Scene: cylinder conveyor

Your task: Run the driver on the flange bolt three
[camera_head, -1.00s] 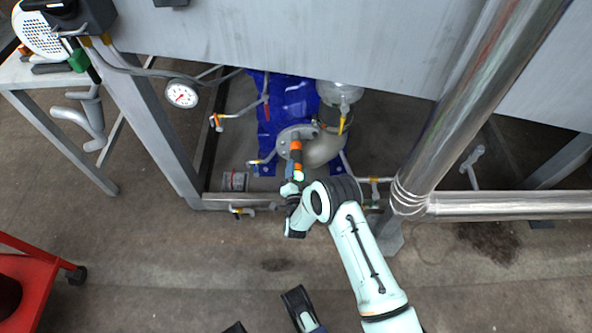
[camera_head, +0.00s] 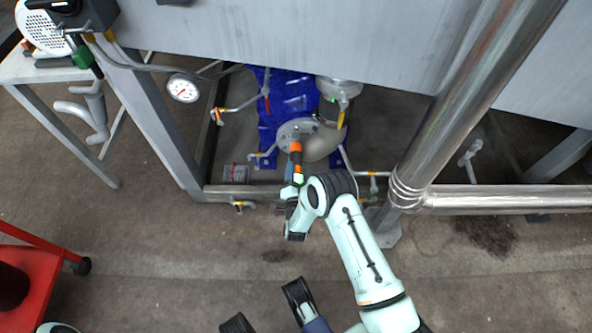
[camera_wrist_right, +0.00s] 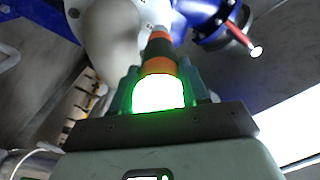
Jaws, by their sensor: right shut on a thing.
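My right gripper (camera_head: 297,184) is shut on the driver (camera_head: 296,152), a dark tool with orange bands. In the right wrist view the driver (camera_wrist_right: 160,66) points away from the gripper (camera_wrist_right: 160,95), with a bright green-white glow at its near end. The driver's far end is at the round grey flange (camera_head: 296,130) in front of the blue pump. I cannot tell whether the tip touches a bolt; the single bolts are too small to make out.
The blue pump (camera_head: 285,95) sits under a grey steel tank. A frame bar (camera_head: 240,193) crosses in front of the flange. A thick steel pipe (camera_head: 470,110) rises at the right. A pressure gauge (camera_head: 183,88) and a red cart (camera_head: 40,265) are at the left.

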